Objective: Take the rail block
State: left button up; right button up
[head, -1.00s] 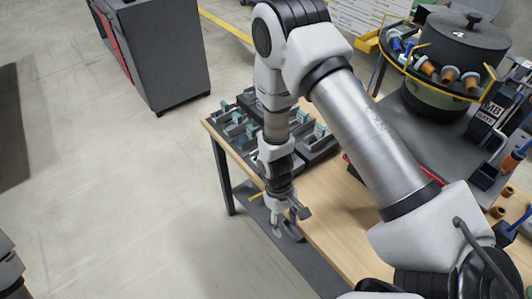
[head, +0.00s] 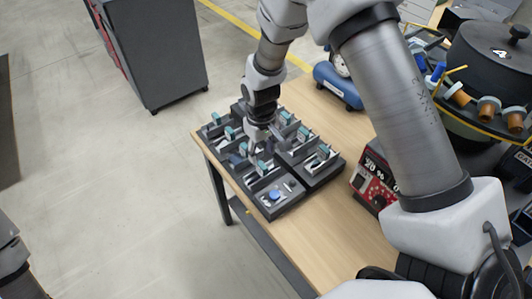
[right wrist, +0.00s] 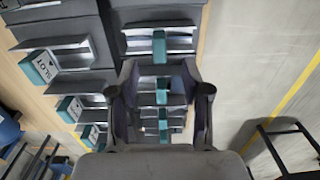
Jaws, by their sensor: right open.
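Several teal blocks sit on silver rails in dark grey trays on the table; I cannot tell for certain which one is the rail block. In the head view one teal block (head: 323,151) is at the right of the trays. My right gripper (head: 256,150) is down over the middle of the trays. In the right wrist view the right gripper (right wrist: 158,78) is open, its fingers on either side of a column of teal blocks (right wrist: 159,47). Nothing is visibly held. My left gripper is out of view.
The dark trays (head: 290,204) stand near the left edge of the wooden table (head: 318,220). A red control box (head: 371,180) and a bowl feeder (head: 492,62) are to the right. A blue compressor (head: 337,85) is behind. Bare table lies in front of the trays.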

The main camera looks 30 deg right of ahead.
aim_at(262, 165)
jog(key=shift+w+d, duration=0.25)
jog(key=shift+w, duration=0.05)
jog(key=shift+s+a+f+p, duration=0.2)
jog(key=shift+s+f, duration=0.05)
jog(key=shift+f, duration=0.25)
jog(key=shift+s+a+f+p, duration=0.15)
jog(key=shift+s+f+p, duration=0.1)
jog(key=shift+f, duration=0.25)
jog(key=f, duration=0.3)
jog(key=f+p, duration=0.1)
jog(key=f, duration=0.1)
jog(key=shift+w+d+f, duration=0.1)
jog(key=shift+w+d, duration=0.1)
jog(key=shift+w, duration=0.2)
jog(key=shift+s+a, duration=0.1)
jog(key=shift+s, duration=0.05)
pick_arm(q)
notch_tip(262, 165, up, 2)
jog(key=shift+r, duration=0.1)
pick_arm(e)
grip_shut()
